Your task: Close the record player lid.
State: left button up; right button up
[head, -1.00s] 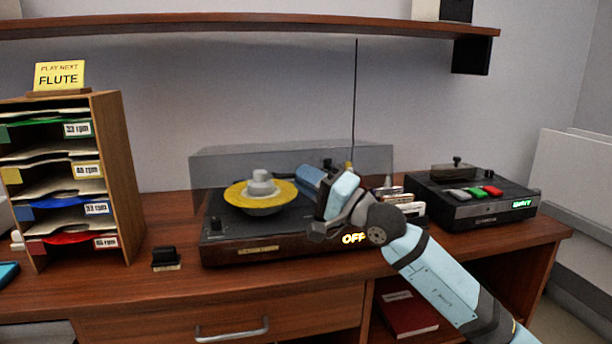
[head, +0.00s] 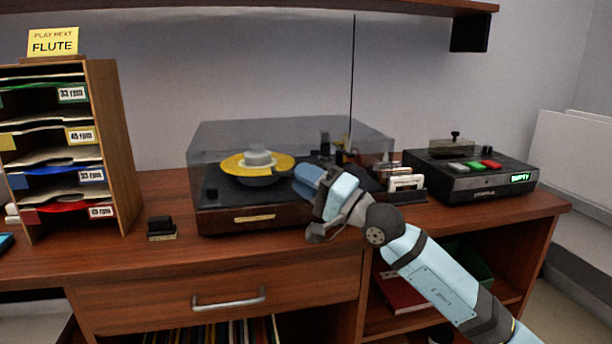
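The record player (head: 215,222) stands on the desk. Its clear smoky lid (head: 225,137) slopes over the deck, hinged side at the back; I cannot tell whether its front edge touches the base. A yellow-labelled disc (head: 236,166) with a grey knob sits on the platter. My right gripper (head: 308,182) is at the player's front right, close to the lid's front edge; its fingertips are hard to make out, so I cannot tell if they are open or touching the lid. It hides the front right corner. My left gripper is out of view.
A wooden record sorter (head: 125,150) with a FLUTE sign (head: 53,41) stands at the left. A black device (head: 470,180) with coloured buttons is at the right. A shelf (head: 250,6) hangs above.

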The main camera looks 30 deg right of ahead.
jog(key=shift+w+f, duration=0.1)
jog(key=shift+f, duration=0.4)
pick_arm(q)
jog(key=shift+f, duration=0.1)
pick_arm(e)
jog(key=shift+r, duration=0.15)
pick_arm(q)
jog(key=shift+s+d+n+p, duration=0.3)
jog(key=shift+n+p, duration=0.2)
jog(key=shift+p, duration=0.2)
pick_arm(e)
jog(key=v, duration=1.3)
jog(key=shift+s, duration=0.45)
jog(key=shift+d, duration=0.15)
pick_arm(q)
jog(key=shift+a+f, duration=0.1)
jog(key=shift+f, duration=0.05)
